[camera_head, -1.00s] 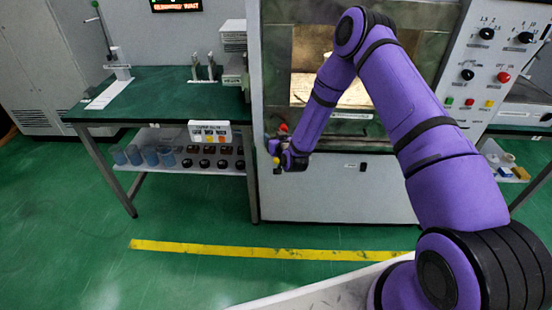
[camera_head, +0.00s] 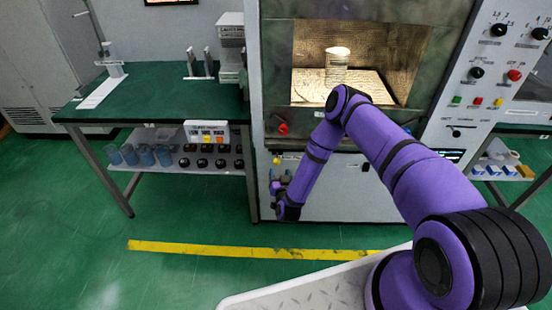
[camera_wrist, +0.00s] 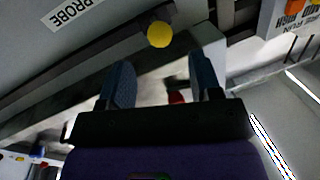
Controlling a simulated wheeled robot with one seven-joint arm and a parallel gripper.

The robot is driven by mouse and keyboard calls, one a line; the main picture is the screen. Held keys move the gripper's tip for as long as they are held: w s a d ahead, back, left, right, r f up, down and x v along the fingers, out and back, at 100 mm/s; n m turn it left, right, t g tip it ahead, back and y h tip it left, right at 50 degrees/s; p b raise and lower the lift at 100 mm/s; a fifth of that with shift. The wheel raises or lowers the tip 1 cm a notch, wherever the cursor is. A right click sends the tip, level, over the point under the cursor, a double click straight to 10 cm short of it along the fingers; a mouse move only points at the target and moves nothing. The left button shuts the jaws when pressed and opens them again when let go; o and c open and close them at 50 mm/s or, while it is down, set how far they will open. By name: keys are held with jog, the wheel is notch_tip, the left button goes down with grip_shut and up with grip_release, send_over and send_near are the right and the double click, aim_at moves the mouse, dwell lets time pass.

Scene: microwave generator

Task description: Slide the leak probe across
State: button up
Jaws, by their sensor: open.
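A yellow knob (camera_head: 276,161) sits on the cabinet front just below the chamber door, at its left side. In the wrist view the yellow knob (camera_wrist: 160,34) is on a dark mount beside a label (camera_wrist: 70,12) reading "PROBE". My gripper (camera_head: 275,180) is below the knob in the head view, at the cabinet's left edge. In the wrist view my gripper (camera_wrist: 163,82) has its two fingers apart with the knob beyond their tips, not between them. A small, partly hidden red part shows near the right finger.
A red knob (camera_head: 283,128) is above the yellow one. The lit chamber holds a pale cylinder (camera_head: 337,65). A green table (camera_head: 160,98) stands left, with a shelf (camera_head: 180,163) of blue cups and dark parts below. A control panel (camera_head: 490,70) is right. Floor is clear at front left.

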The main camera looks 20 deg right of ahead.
aim_at(277, 158)
jog(key=w, duration=0.6)
jog(key=w+d, duration=0.1)
jog(key=w, duration=0.2)
jog(key=shift+w, duration=0.15)
grip_shut()
jog(key=shift+d, duration=0.15)
